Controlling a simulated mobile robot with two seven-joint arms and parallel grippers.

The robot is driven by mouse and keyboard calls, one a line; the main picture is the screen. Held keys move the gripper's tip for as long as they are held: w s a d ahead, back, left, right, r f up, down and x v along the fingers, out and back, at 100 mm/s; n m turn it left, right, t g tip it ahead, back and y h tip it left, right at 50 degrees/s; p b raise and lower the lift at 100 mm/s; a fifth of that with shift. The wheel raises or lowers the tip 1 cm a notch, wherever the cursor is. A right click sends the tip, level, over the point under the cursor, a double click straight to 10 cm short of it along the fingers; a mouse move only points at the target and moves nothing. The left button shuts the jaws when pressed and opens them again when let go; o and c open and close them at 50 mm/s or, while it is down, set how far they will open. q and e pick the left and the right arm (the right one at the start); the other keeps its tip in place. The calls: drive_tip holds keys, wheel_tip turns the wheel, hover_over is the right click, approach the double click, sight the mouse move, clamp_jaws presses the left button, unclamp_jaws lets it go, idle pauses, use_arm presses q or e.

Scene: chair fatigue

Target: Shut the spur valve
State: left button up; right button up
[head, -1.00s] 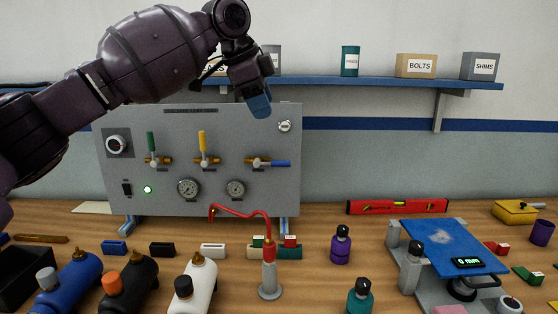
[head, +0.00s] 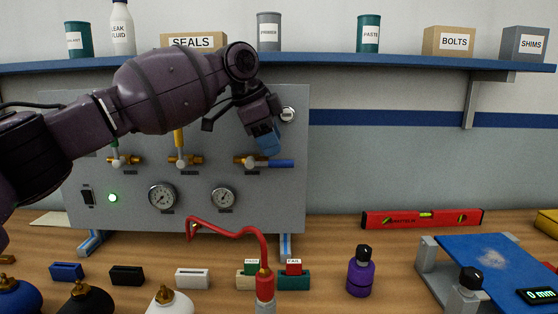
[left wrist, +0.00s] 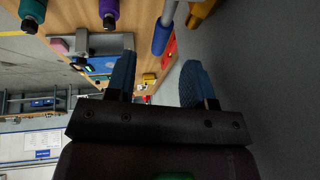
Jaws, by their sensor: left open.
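The grey panel (head: 235,125) carries three brass valves. The one with the green handle (head: 115,153) and the one with the yellow handle (head: 179,139) have upright handles. The valve on the right (head: 250,161) has a blue handle (head: 283,163) lying level, pointing right. The labels are too small to read, so I cannot tell which is the spur valve. My left gripper (head: 268,143) is open and empty, just above the blue handle. In the left wrist view, the blue handle (left wrist: 162,37) shows ahead of the gap between the fingertips (left wrist: 157,80). My right gripper is out of view.
A shelf (head: 400,65) with boxes and cans runs above the panel. Two gauges (head: 162,196) (head: 223,197) sit below the valves. A red hooked tube (head: 245,232) rises in front of the panel. Bottles, a red level (head: 421,218) and a blue-topped stand (head: 490,258) occupy the bench.

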sight(279, 160)
use_arm(q)
drive_tip(key=shift+b+x, duration=0.3)
drive_tip(key=shift+x, duration=2.05)
drive_tip(key=shift+c, duration=0.5)
clamp_jaws()
